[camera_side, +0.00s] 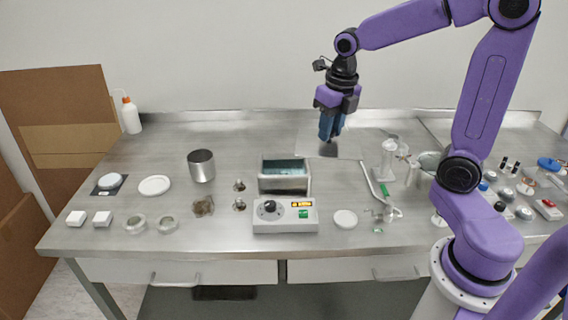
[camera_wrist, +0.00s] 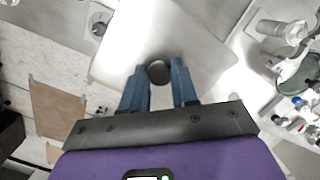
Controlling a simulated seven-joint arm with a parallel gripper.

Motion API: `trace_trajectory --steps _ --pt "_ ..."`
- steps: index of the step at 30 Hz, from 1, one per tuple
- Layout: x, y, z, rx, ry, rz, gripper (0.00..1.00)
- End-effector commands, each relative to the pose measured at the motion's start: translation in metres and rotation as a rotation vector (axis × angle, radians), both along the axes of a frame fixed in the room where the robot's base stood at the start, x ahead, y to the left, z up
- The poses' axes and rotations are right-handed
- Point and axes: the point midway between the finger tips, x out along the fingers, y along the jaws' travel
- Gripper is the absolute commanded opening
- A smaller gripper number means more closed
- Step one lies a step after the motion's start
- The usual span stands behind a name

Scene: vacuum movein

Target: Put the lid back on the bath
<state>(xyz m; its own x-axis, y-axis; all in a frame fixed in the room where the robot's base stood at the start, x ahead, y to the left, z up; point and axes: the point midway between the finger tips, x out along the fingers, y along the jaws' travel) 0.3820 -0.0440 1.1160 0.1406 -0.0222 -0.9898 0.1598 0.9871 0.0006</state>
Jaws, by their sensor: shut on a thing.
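The bath (camera_side: 284,184) is an open metal tank behind its control box (camera_side: 285,215), with bluish water visible inside. The lid (camera_side: 352,146) is a flat, pale metal plate behind and to the right of the bath. It also shows in the wrist view (camera_wrist: 180,30), with a round black knob (camera_wrist: 158,72). My gripper (camera_side: 329,139) points down over the lid, its blue fingers shut on the knob; the fingers also flank it in the wrist view (camera_wrist: 158,80). I cannot tell whether the lid touches the bench or hangs just above it.
A metal beaker (camera_side: 201,166) and small metal pieces stand left of the bath. A white dish (camera_side: 345,219) lies right of the control box. Glassware and a bent tube (camera_side: 376,184) stand right of the lid.

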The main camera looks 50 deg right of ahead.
Motion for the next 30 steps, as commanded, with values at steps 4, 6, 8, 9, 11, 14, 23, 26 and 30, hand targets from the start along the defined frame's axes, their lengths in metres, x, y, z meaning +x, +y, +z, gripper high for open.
trace_trajectory --steps 4,6,8,9,11,14,23,26,30 --pt "0.005 0.010 0.009 0.001 -0.007 0.119 0.00" --pt "0.007 0.012 0.010 0.000 -0.008 0.147 0.00" --pt "0.011 0.013 0.009 0.000 -0.008 0.160 0.00" --pt "0.015 0.012 0.008 0.000 -0.007 0.163 0.00" --pt "0.023 0.012 0.004 0.000 -0.006 0.163 0.00" --pt "0.040 0.010 -0.004 -0.001 -0.005 0.162 0.00" --pt "0.094 0.006 -0.029 0.000 -0.007 0.160 0.00" --pt "0.108 0.004 -0.043 -0.001 -0.004 0.161 0.00" --pt "0.125 0.003 -0.065 -0.001 -0.005 0.160 0.00"
